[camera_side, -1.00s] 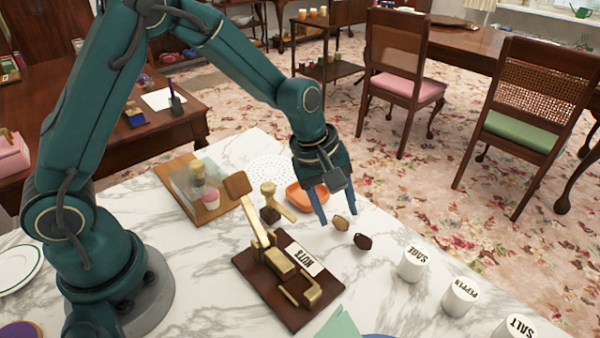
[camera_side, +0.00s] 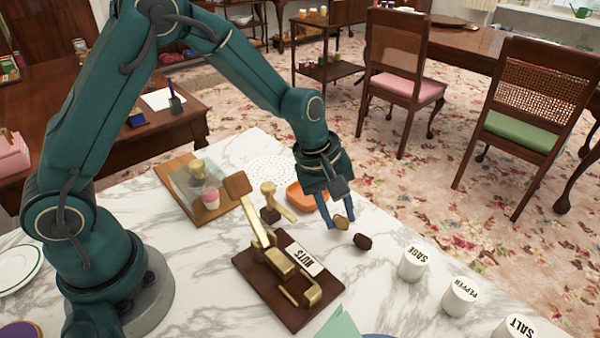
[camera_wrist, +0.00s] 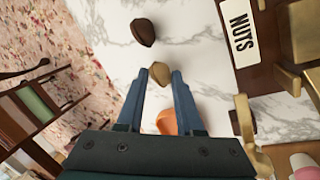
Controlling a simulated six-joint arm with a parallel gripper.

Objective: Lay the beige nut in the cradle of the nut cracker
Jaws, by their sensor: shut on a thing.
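The beige nut (camera_side: 341,222) is on the marble table, between the blue fingertips of my gripper (camera_side: 338,220). My gripper is shut on it, low over the table. The wrist view shows the beige nut (camera_wrist: 159,73) between the two fingers (camera_wrist: 160,80). The nut cracker (camera_side: 287,285) is a dark wooden board with brass parts and a NUTS label, to the left and in front of my gripper. Its raised brass lever ends in a wooden grip (camera_side: 237,185). I see no nut in its brass cradle (camera_side: 297,293). It also shows in the wrist view (camera_wrist: 262,50).
A dark brown nut (camera_side: 362,241) lies just right of the beige nut. An orange bowl (camera_side: 301,197) stands behind my gripper. White jars for sage (camera_side: 412,264), pepper (camera_side: 459,296) and salt (camera_side: 514,328) line the right side. A brass-topped tool (camera_side: 270,205) stands behind the cracker.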

